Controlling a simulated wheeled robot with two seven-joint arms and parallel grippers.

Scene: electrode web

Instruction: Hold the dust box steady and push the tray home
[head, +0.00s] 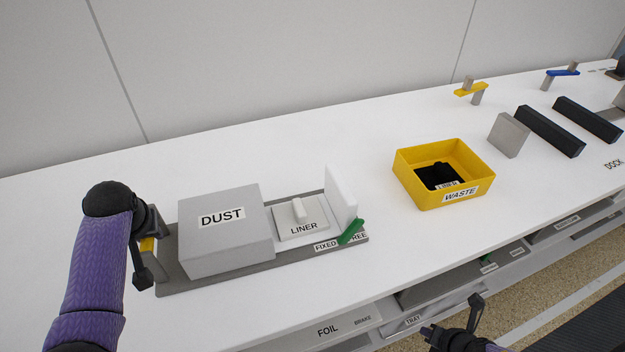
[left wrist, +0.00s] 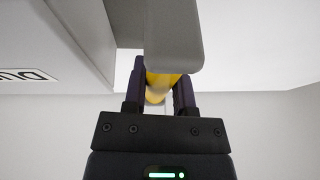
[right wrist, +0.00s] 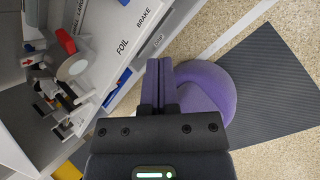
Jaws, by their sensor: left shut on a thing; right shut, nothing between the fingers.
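The grey dust box (head: 227,232) stands on a dark base plate (head: 185,288) at the left of the white bench. A tray (head: 301,218) marked LINER, with a raised grip, lies on the plate at the box's right side. A white upright panel (head: 341,196) stands at the tray's right end. My left gripper (head: 150,247) is at the box's left end, shut on a yellow handle (left wrist: 160,86). My right gripper (head: 476,305) is shut and empty, in front of the bench edge; its fingers show in the right wrist view (right wrist: 159,82).
A yellow WASTE bin (head: 443,173) with dark contents stands right of the base plate. Grey and black blocks (head: 549,131) lie farther right. Labelled drawers (head: 340,327) run under the bench front. The bench between plate and bin is clear.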

